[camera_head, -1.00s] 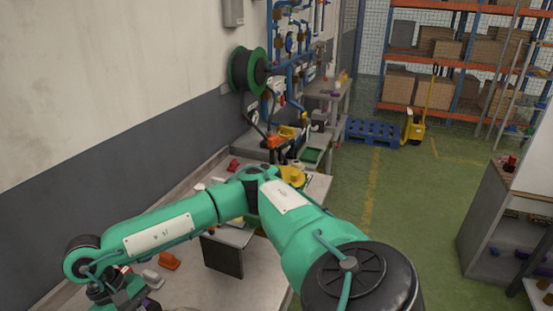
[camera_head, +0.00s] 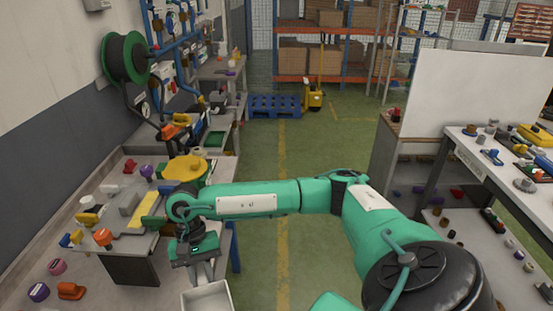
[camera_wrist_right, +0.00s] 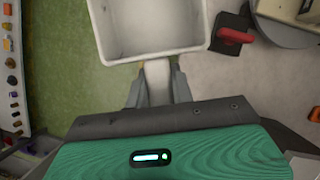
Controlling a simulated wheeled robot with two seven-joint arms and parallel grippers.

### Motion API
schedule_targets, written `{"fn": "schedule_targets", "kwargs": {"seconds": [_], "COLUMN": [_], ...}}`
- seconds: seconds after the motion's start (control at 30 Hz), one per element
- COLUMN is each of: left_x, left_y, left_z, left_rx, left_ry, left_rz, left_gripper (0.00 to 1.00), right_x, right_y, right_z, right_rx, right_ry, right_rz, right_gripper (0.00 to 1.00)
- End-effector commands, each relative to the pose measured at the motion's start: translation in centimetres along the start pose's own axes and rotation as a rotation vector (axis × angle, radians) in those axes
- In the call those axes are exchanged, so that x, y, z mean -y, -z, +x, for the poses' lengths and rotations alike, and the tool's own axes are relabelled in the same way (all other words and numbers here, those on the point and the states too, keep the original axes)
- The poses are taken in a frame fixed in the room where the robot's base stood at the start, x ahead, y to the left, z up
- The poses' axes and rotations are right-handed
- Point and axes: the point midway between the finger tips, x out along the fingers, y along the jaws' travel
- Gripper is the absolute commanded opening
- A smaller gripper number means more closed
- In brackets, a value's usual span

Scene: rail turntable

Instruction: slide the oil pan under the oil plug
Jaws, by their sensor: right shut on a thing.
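The oil pan is a pale, open, rectangular tray (camera_head: 207,302) at the bottom of the head view, partly cut off. It also shows in the right wrist view (camera_wrist_right: 150,52), looking empty, its upper part out of frame. My right gripper (camera_head: 203,268) is shut on the pan's short handle; in the wrist view its fingers (camera_wrist_right: 158,88) sit on both sides of the handle. The pan appears near the bench edge, between grey bench top and green floor; its height is unclear. I cannot pick out the oil plug. My left gripper is not in view.
The left bench (camera_head: 75,285) holds several small coloured parts, a dark block (camera_head: 133,266) and a yellow round thing (camera_head: 185,168). A red-handled part (camera_wrist_right: 234,36) lies close right of the pan. A cluttered table (camera_head: 462,158) stands right. Green floor between is clear.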

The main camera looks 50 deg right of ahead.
Motion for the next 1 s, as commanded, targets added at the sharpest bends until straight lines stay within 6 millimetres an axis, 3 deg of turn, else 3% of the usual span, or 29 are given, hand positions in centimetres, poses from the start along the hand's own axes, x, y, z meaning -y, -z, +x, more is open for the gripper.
{"fn": "schedule_targets", "kwargs": {"seconds": [0.03, 0.27, 0.6, 0.8, 1.0], "left_x": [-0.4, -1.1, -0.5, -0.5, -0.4], "left_y": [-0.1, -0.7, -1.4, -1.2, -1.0], "left_z": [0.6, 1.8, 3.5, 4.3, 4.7], "left_rx": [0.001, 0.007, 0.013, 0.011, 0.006], "left_ry": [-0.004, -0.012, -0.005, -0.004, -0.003], "left_rz": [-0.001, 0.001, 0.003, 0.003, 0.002], "left_gripper": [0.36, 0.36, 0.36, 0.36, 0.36], "right_x": [-0.7, -4.5, -12.8, -17.8, -20.9], "right_y": [1.0, 5.5, 11.6, 14.2, 15.6], "right_z": [0.9, 2.3, 3.2, 3.0, 2.4], "right_rx": [0.006, 0.003, -0.001, -0.001, -0.001], "right_ry": [0.036, 0.202, 0.425, 0.534, 0.597], "right_rz": [0.089, 0.499, 1.039, 1.294, 1.440], "right_gripper": [0.00, 0.00, 0.00, 0.00, 0.00]}}
